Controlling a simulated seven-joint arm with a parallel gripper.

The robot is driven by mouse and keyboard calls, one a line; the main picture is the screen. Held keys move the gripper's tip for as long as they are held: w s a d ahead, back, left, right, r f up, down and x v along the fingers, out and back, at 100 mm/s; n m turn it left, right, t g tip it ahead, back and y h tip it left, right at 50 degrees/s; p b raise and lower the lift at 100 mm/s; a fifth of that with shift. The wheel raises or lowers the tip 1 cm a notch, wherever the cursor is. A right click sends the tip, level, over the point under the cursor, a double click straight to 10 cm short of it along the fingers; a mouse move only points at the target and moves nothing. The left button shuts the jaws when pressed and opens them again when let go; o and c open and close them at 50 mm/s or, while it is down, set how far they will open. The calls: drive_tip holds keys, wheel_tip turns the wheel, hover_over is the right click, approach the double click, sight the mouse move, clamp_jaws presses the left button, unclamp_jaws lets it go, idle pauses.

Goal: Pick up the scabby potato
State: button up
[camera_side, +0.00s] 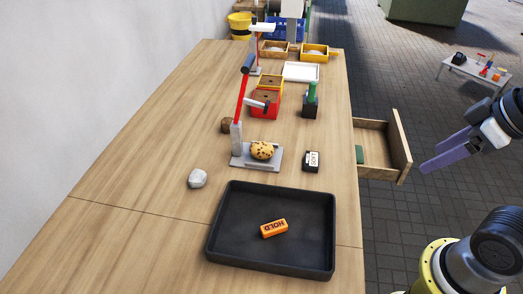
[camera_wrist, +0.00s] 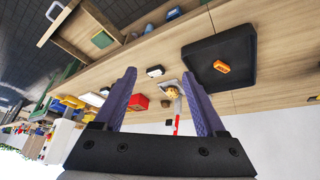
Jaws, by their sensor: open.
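The scabby potato (camera_side: 262,150) is yellow-brown with dark spots. It lies on the grey base plate (camera_side: 243,160) of a press-like stand with a raised red lever (camera_side: 242,95), in the middle of the table. In the wrist view the potato (camera_wrist: 172,92) is small and distant, seen between my fingers and near the right one. My gripper (camera_side: 447,154) has purple fingers and hangs off the table's right side, beyond the open drawer, well away from the potato. In the wrist view my gripper (camera_wrist: 160,90) is wide open with nothing between the fingertips.
A black tray (camera_side: 222,225) holding an orange HOLD block (camera_side: 273,228) is at the near end. A black labelled block (camera_side: 311,161) is right of the potato. The open wooden drawer (camera_side: 402,150) juts out from the table.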

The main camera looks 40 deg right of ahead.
drive_tip(key=w+a+r+n+y, duration=0.1)
drive_tip(key=w+a+r+n, duration=0.1)
drive_tip(key=w+r+n, duration=0.4)
drive_tip(key=w+a+r+n+g+y, duration=0.1)
drive_tip(key=w+a+r+y, duration=0.1)
drive_tip(key=w, duration=0.7)
drive_tip(key=w+a+r+n+g+y, duration=0.1)
drive_tip(key=w+a+r+n, duration=0.1)
drive_tip(key=w, duration=0.7)
drive_tip(key=w+f+g+y, duration=0.1)
drive_tip(key=w+f+g, duration=0.1)
drive_tip(key=w+f, duration=0.55)
drive_tip(key=g+y, duration=0.1)
hover_over(264, 144)
drive_tip(key=d, duration=0.3)
drive_tip(key=f, duration=1.6)
drive_tip(key=shift+w+f, duration=0.25)
drive_tip(key=shift+s+x, duration=0.15)
drive_tip(key=shift+x, duration=1.35)
drive_tip(key=shift+s+x, duration=0.1)
drive_tip(key=shift+x, duration=1.4)
drive_tip(key=shift+d+f, duration=0.1)
drive_tip(key=shift+d, duration=0.05)
